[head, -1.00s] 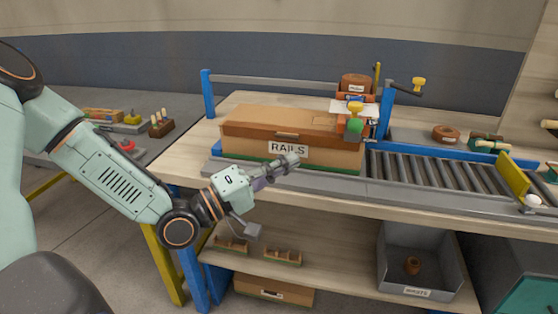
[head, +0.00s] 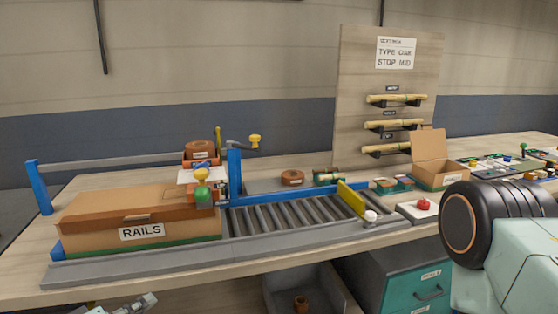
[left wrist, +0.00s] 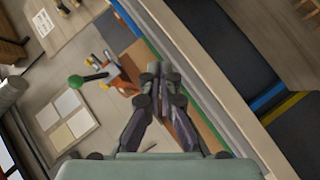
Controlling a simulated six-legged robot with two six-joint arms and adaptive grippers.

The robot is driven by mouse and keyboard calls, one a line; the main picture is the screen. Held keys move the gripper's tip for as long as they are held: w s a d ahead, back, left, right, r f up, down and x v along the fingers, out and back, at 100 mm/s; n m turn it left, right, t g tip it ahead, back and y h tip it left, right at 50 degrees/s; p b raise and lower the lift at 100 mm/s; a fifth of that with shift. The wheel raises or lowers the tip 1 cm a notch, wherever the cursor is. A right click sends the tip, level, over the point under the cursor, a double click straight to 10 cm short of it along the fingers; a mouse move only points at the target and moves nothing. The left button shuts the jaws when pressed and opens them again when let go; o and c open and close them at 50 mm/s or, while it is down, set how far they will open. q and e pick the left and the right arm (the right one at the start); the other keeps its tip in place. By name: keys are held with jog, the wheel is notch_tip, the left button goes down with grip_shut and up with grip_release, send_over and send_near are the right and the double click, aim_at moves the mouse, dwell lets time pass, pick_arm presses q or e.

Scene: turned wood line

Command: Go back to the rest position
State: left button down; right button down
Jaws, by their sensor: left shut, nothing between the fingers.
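My left gripper (head: 146,301) shows only in part at the bottom edge of the head view, below the front edge of the bench. In the left wrist view its fingers (left wrist: 159,78) are together with nothing between them. Behind them in that view is a strip of cardboard with a green edge. The closed cardboard box marked RAILS (head: 142,234) sits on the bench to the left, apart from the gripper in the head view. A dark round joint and pale link of my own arm fill the right edge. My right gripper is not in view.
A roller conveyor (head: 285,215) with a yellow flap (head: 351,199) runs right of the box. A blue frame (head: 234,178) stands beside it. A grey bin (head: 318,288) and teal drawers (head: 425,288) are under the bench. An open carton (head: 432,168) stands farther right.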

pick_arm(q)
jog(key=s+d+f+m+g+y, duration=0.3)
jog(key=s+f+g, duration=0.5)
jog(key=s+f, duration=0.55)
jog(key=s+f+m+g+y+b, duration=0.1)
jog(key=s+f+m+g, duration=0.1)
jog(key=s+f, duration=0.3)
jog(key=s+f+m+g+y, duration=0.1)
jog(key=s+f, duration=0.4)
jog(key=s, duration=0.5)
jog(key=shift+s+d+m+g+b, duration=0.2)
jog(key=shift+s+m+g+b, duration=0.25)
jog(key=shift+g, duration=0.75)
